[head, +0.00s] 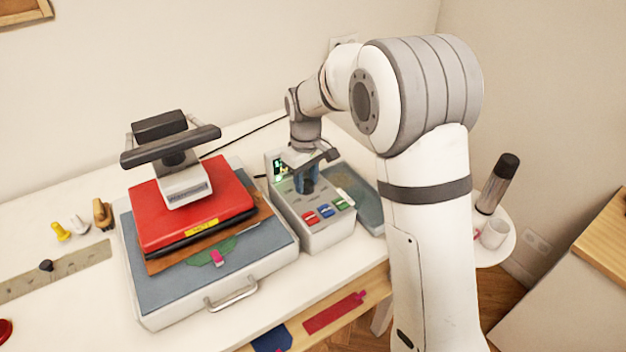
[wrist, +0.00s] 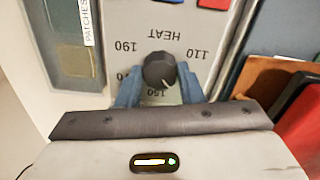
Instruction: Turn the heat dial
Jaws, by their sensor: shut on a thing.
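The heat dial (wrist: 159,69) is a dark round knob on a pale panel, under the printed word HEAT. In the wrist view the numbers 190, 110 and a partly covered 150 surround it, and its pale pointer mark lies on the side toward the 150. My gripper (wrist: 160,88) has its two blue fingers on either side of the dial and is shut on it. In the head view my gripper (head: 305,184) reaches down onto the control box (head: 325,236); the dial is hidden there.
The control box has a green-lit display (head: 280,168) and coloured buttons (head: 326,211). The red heat press (head: 192,217) stands close on its left, with a handle above. A side table with a bottle (head: 497,184) and cup (head: 494,234) is at right.

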